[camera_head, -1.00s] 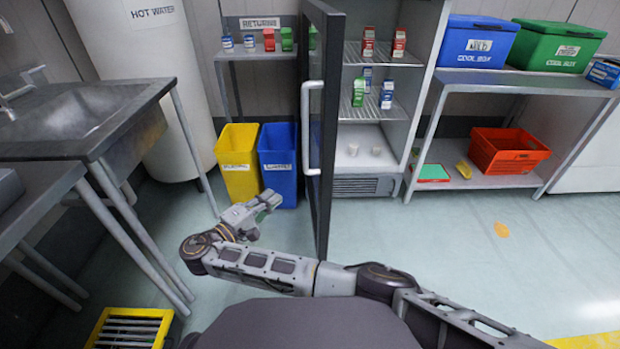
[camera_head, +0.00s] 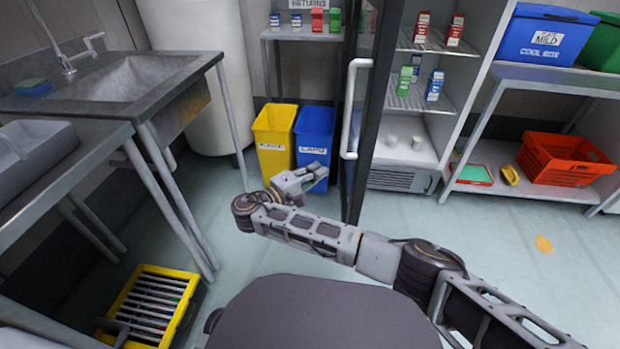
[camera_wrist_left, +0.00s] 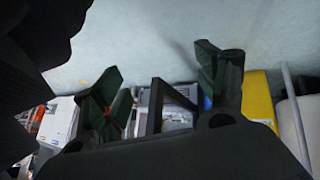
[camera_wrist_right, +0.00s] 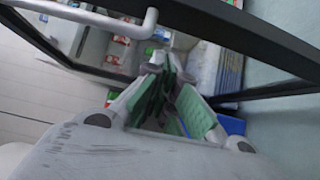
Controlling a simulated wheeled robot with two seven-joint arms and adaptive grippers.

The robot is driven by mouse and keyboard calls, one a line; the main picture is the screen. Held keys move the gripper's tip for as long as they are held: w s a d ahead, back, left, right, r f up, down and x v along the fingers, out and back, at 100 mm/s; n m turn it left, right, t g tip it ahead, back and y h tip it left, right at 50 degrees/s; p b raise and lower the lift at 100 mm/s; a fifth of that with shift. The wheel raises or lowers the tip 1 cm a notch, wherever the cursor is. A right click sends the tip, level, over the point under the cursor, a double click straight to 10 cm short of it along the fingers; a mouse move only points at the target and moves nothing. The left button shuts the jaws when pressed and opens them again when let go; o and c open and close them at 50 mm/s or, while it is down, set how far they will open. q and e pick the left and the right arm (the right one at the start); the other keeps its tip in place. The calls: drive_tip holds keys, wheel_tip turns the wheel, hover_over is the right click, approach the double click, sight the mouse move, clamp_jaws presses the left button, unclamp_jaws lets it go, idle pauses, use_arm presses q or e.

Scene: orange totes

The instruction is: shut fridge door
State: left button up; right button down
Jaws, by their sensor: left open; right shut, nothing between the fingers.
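The fridge door (camera_head: 371,130) stands open, its dark frame nearly edge-on to me in the head view. Its white bar handle (camera_head: 350,110) is on the left-facing side. The fridge's lit inside (camera_head: 410,130) shows to the right of the door. My right gripper (camera_head: 306,178) is shut and empty, low and left of the door, apart from it in the head view. In the right wrist view, my right gripper (camera_wrist_right: 165,88) has the dark door frame (camera_wrist_right: 270,40) and the handle (camera_wrist_right: 115,22) beyond it. My left gripper (camera_wrist_left: 160,82) is open and empty in the left wrist view.
Yellow (camera_head: 274,140) and blue (camera_head: 314,143) bins stand behind my right gripper. A sink bench (camera_head: 130,85) is on the left, with a yellow crate (camera_head: 150,305) on the floor. A shelf unit (camera_head: 545,78) stands right of the fridge.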

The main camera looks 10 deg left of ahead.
drive_tip(key=w+d+b, duration=0.2)
drive_tip(key=w+d, duration=0.2)
drive_tip(key=d, duration=0.3)
drive_tip(key=shift+w+d+b, duration=0.2)
drive_tip(key=shift+w+b, duration=0.05)
drive_tip(key=shift+b, duration=0.15)
idle(0.5)
drive_tip(key=shift+d, duration=0.15)
